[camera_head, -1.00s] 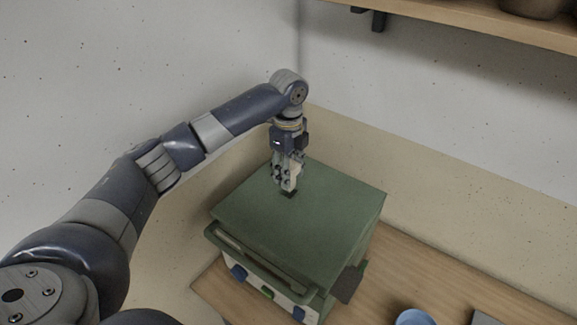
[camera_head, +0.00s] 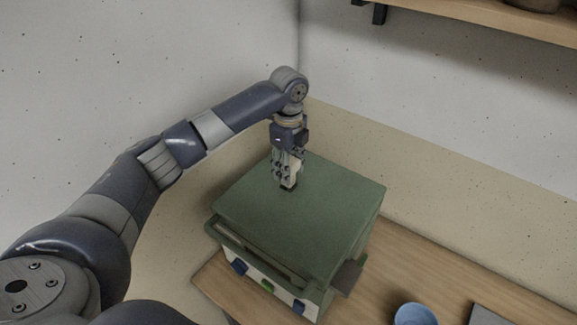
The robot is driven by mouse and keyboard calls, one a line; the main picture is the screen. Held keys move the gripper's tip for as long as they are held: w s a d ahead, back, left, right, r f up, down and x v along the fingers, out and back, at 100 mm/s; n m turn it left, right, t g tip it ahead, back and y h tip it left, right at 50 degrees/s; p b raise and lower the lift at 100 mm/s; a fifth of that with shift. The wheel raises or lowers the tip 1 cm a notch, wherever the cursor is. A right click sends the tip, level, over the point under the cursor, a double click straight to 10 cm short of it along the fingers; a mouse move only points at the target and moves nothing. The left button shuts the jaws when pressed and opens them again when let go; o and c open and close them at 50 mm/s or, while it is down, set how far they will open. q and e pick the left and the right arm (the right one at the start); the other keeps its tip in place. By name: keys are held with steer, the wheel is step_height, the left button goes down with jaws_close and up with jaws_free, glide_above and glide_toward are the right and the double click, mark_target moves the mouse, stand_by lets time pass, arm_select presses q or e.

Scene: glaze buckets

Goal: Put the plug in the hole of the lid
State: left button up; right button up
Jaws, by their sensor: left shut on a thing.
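The green lid (camera_head: 320,215) is the flat top of a boxy kiln-like unit on the wooden table. My left gripper (camera_head: 289,186) points straight down over the back left part of the lid, with its tips at or just above the surface. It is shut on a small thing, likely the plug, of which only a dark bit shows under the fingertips. I cannot tell whether the plug touches the lid or sits in the hole. The hole is not visible, perhaps hidden by the gripper. My right gripper is not in view.
The unit's front has a handle bar (camera_head: 262,258) and blue and green knobs. A grey-brown block (camera_head: 347,277) juts out at its right side. A blue bowl (camera_head: 415,314) and a dark flat thing (camera_head: 490,315) are at the bottom right. A wooden shelf (camera_head: 490,19) hangs top right.

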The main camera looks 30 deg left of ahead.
arm_select(q)
steer(key=shift+f, duration=0.2)
steer(key=shift+f, duration=0.75)
steer(key=shift+f, duration=0.2)
steer(key=shift+f, duration=0.8)
steer(key=shift+f, duration=0.2)
steer(key=shift+f, duration=0.15)
steer(key=o, duration=1.4)
